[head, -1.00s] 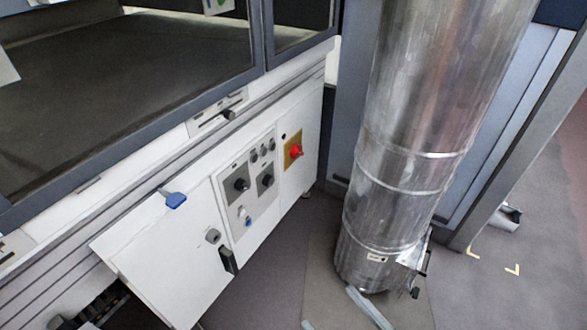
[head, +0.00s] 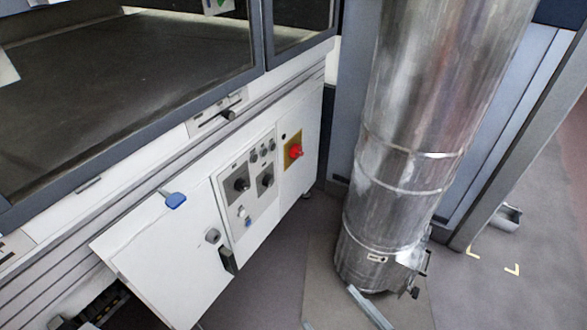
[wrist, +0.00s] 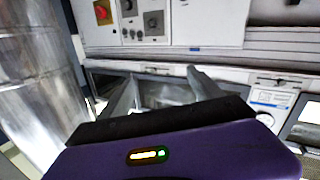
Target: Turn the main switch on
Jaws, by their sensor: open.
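The main switch (head: 295,151) is a red rotary knob on a yellow plate at the right end of the white control panel in the head view. Its exact turn position is too small to tell. In the wrist view the red switch (wrist: 102,12) shows at the top left, partly near the frame edge. My gripper (wrist: 160,75) is open and empty in the wrist view, its two grey fingers apart. It is clear of the switch, which lies up and left of the fingertips in that picture. The gripper does not show in the head view.
A grey plate with black knobs (head: 241,184) sits left of the switch. A white door with a black handle (head: 229,260) and a blue tag (head: 174,200) is further left. A large metal duct (head: 405,150) stands right of the panel. Floor between them is open.

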